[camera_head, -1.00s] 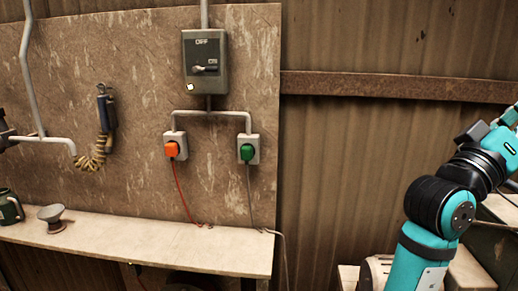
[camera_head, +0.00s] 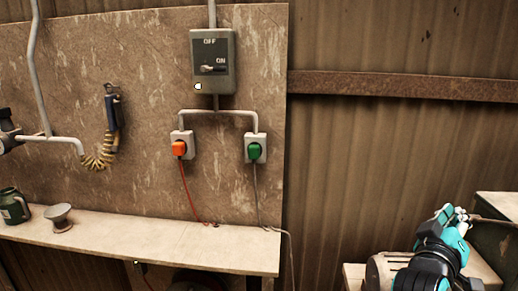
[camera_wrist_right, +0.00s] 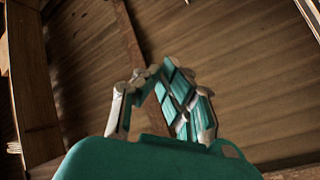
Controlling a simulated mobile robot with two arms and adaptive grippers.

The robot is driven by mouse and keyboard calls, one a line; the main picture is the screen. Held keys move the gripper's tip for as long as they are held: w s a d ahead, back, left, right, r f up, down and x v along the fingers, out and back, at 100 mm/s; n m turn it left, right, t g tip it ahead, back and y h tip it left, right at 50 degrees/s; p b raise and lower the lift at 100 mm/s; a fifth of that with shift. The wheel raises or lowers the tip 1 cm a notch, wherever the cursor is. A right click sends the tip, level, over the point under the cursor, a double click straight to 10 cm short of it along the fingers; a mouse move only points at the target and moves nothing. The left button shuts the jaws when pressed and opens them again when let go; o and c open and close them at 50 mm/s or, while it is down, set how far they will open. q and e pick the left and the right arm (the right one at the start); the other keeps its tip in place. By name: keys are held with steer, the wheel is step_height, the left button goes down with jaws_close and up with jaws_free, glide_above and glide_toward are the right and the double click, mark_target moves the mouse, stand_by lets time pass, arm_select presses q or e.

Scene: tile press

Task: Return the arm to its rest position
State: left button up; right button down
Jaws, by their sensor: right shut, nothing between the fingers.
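My right arm is folded low at the right of the head view. Its teal and black gripper (camera_head: 457,216) points up and away, with its fingers shut and empty. In the right wrist view the gripper (camera_wrist_right: 153,73) shows its fingers drawn together over the teal palm, with nothing between them. It touches nothing that I can see. In the head view it is well to the right of the wall board and in front of the corrugated wall. My left gripper is not in view.
A shelf (camera_head: 160,240) holds a green mug (camera_head: 14,207) and a small funnel-shaped dish (camera_head: 59,217). A wooden surface (camera_head: 352,276) lies beside my right arm.

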steer(key=s+a+f+n+g+y, duration=0.1)
steer(key=s+a+f+y, duration=0.15)
steer(key=f, duration=0.55)
steer(key=s+a+f+g+y, duration=0.1)
steer(key=s+a+f+y, duration=0.15)
steer(key=f, duration=0.55)
steer(key=s+a+f+n+g+y, duration=0.1)
steer(key=s+a+f+y, duration=0.15)
steer(key=f, duration=0.55)
steer(key=s+a+f+g+y, duration=0.3)
steer(key=s+a+f, duration=0.2)
steer(key=s+f, duration=0.3)
steer(key=s+a+f+g+y, duration=0.3)
steer(key=s+a+f+g, duration=0.15)
steer(key=s, duration=0.55)
step_height(320, 180, down, 30)
steer(key=s+b, duration=0.2)
steer(key=b, duration=0.1)
steer(key=s+d+f+n+g+b, duration=0.1)
steer(key=s+d+f+b, duration=0.1)
steer(key=s+f, duration=1.4)
step_height(320, 180, down, 2)
steer(key=shift+d+f+g, duration=0.2)
steer(key=shift+d+g, duration=0.15)
steer(key=shift+d, duration=0.05)
